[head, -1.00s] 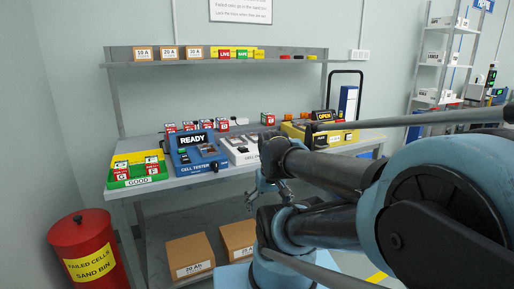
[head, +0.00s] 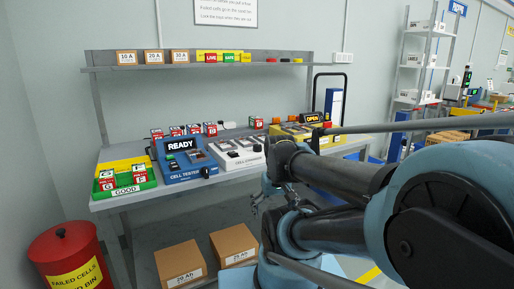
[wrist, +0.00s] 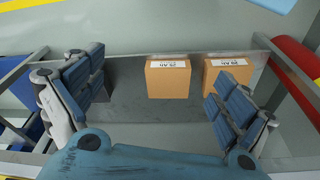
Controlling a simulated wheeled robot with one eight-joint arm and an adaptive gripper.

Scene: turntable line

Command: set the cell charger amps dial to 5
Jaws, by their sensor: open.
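The cell charger (head: 237,155) is a white box on the workbench, to the right of the blue cell tester (head: 184,160), in the head view. Dark knobs or sockets show on its face, but its dial and numbers are too small to read. My arm covers part of its right side. My gripper (head: 270,195) hangs in front of the bench, below the charger and apart from it. In the wrist view my gripper (wrist: 157,100) has its fingers spread wide with nothing between them. The charger is not recognisable in the wrist view.
A green and yellow GOOD tray (head: 125,190) stands at the bench's left end, and a yellow unit (head: 290,132) at its right. Two cardboard boxes (head: 180,265) sit on the lower shelf. A red sand bin (head: 68,250) stands at the lower left.

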